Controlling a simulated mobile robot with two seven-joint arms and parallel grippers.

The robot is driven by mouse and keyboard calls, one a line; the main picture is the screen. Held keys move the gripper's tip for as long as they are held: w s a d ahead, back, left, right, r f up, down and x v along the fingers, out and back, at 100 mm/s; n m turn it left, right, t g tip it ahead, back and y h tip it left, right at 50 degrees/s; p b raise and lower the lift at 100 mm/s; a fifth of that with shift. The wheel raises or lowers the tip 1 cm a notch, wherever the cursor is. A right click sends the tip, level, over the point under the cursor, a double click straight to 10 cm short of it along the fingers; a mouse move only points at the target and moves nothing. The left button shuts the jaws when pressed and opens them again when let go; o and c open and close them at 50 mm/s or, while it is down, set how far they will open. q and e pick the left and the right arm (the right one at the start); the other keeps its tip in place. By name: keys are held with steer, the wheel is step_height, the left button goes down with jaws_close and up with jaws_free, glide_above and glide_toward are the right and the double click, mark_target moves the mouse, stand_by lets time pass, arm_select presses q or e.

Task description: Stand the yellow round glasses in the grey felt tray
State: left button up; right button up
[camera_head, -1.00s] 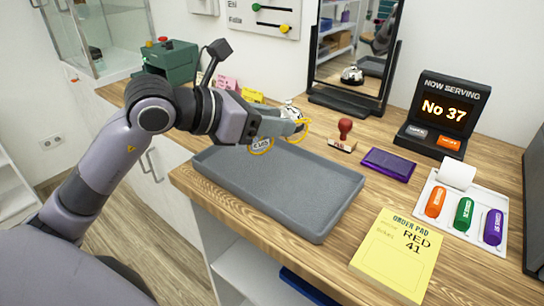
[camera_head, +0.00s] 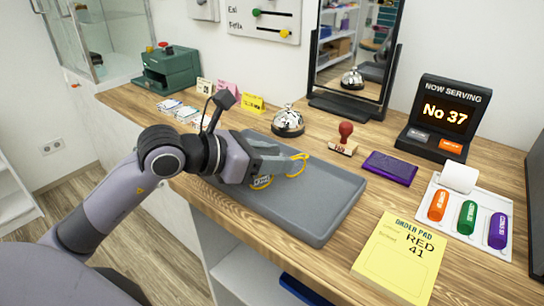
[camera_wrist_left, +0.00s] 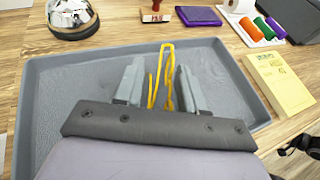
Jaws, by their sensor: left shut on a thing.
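The yellow round glasses (camera_head: 298,167) are held in my left gripper (camera_head: 275,163), whose fingers are shut on them. They also show in the left wrist view (camera_wrist_left: 167,62), between the two grey fingers (camera_wrist_left: 160,85). The grey felt tray (camera_head: 310,220) lies on the wooden counter, and the glasses and fingers are over its inside, toward the back left. Part of the glasses is hidden by the gripper. I cannot tell whether they touch the tray floor. My right gripper is not in view.
A silver bell (camera_head: 288,123) and a red stamp (camera_head: 344,138) stand behind the tray. A purple ink pad (camera_head: 390,167) and a yellow order pad (camera_head: 400,258) lie to its right. A mirror (camera_head: 355,45) stands at the back. The tray's right part is empty.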

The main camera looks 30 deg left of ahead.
arm_select(q)
steer(key=o, duration=1)
steer(key=shift+r+p, duration=0.15)
steer(key=shift+p, duration=0.15)
steer(key=b+v, duration=0.2)
steer(key=v, duration=0.7)
steer(key=shift+s+a, duration=0.1)
steer(key=shift+s, duration=0.05)
steer(key=shift+s+a+r+b, duration=0.1)
steer(key=shift+s+a+b, duration=0.35)
steer(key=shift+b, duration=0.3)
steer(key=shift+s+a+r+b, duration=0.15)
steer(key=shift+s+r+b, duration=0.3)
steer(key=shift+s, duration=0.2)
